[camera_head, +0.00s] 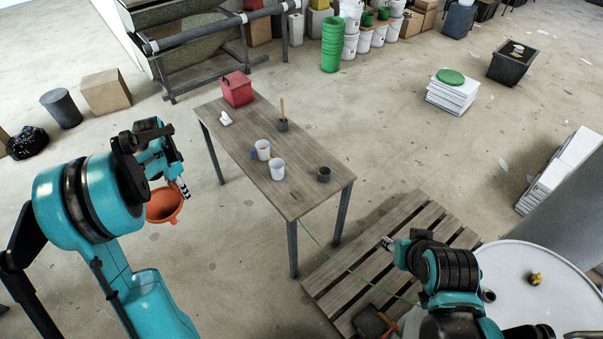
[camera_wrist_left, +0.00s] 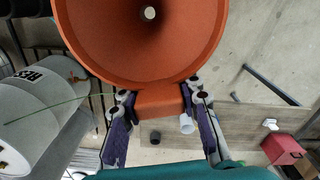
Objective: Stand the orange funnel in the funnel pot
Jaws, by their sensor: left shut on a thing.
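The orange funnel (camera_head: 163,207) is held by my left gripper (camera_head: 182,188) in the air, left of the wooden table and apart from it. In the left wrist view the funnel (camera_wrist_left: 95,35) shows its wide mouth and outlet hole, and the left gripper (camera_wrist_left: 160,100) is shut on its rim tab. A small dark pot (camera_head: 324,175), which looks like the funnel pot, stands upright near the table's front right corner. It also shows small in the left wrist view (camera_wrist_left: 155,138). My right gripper (camera_head: 388,243) is above the pallet; its jaws are too small to read.
The table (camera_head: 240,150) also bears two white cups (camera_head: 277,169) (camera_head: 263,150), a dark pot with a wooden stick (camera_head: 282,125), a red box (camera_head: 237,89) and a small white item (camera_head: 225,118). A pallet (camera_head: 350,270) and white drum (camera_head: 530,280) are at right.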

